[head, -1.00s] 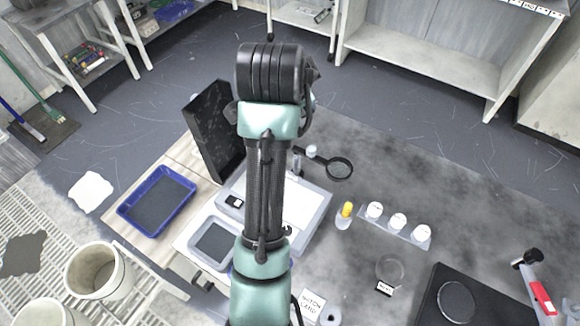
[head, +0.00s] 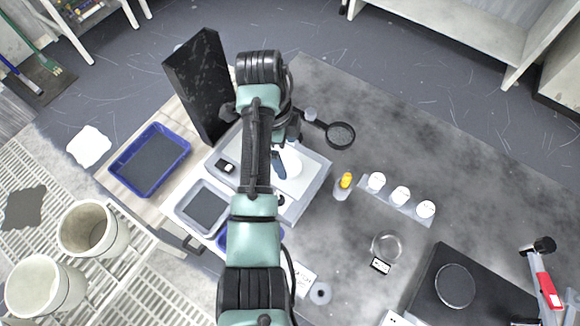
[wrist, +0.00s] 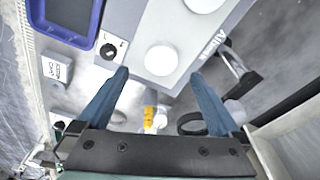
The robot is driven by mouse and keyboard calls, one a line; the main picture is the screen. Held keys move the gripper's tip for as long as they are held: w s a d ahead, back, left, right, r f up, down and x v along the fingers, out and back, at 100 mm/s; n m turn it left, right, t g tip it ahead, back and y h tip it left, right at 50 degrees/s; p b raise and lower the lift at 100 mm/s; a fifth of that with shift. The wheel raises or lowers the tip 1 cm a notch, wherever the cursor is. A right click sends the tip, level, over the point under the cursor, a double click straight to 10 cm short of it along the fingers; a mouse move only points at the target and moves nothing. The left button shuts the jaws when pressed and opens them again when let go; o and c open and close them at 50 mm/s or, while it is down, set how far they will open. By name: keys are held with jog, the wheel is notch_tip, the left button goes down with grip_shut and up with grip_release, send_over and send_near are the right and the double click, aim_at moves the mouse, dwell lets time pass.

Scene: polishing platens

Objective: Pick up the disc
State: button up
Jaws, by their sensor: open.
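A white round disc (wrist: 162,60) lies on the pale grey machine (wrist: 140,30) in the wrist view. It shows between and just beyond my fingertips, and I cannot tell the height gap. A second white round piece (wrist: 204,4) is cut by the top edge. In the head view a white round surface (head: 291,166) shows on the machine (head: 318,172), partly hidden by my arm. My gripper (wrist: 159,76) is open with nothing between its blue fingers. In the head view a blue finger (head: 279,165) shows over the machine.
A yellow-capped bottle (head: 343,186), a rack of white-capped jars (head: 395,207) and a magnifier (head: 340,135) stand right of the machine. A tall black panel (head: 200,85) and a blue tray (head: 150,160) are left. A black platen unit (head: 430,300) sits at lower right.

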aim_at(290, 166)
jog(key=shift+d+f, duration=0.2)
jog(key=shift+f, duration=1.15)
jog(key=shift+d+f, duration=0.2)
jog(key=shift+f, duration=1.15)
jog(key=c, duration=1.5)
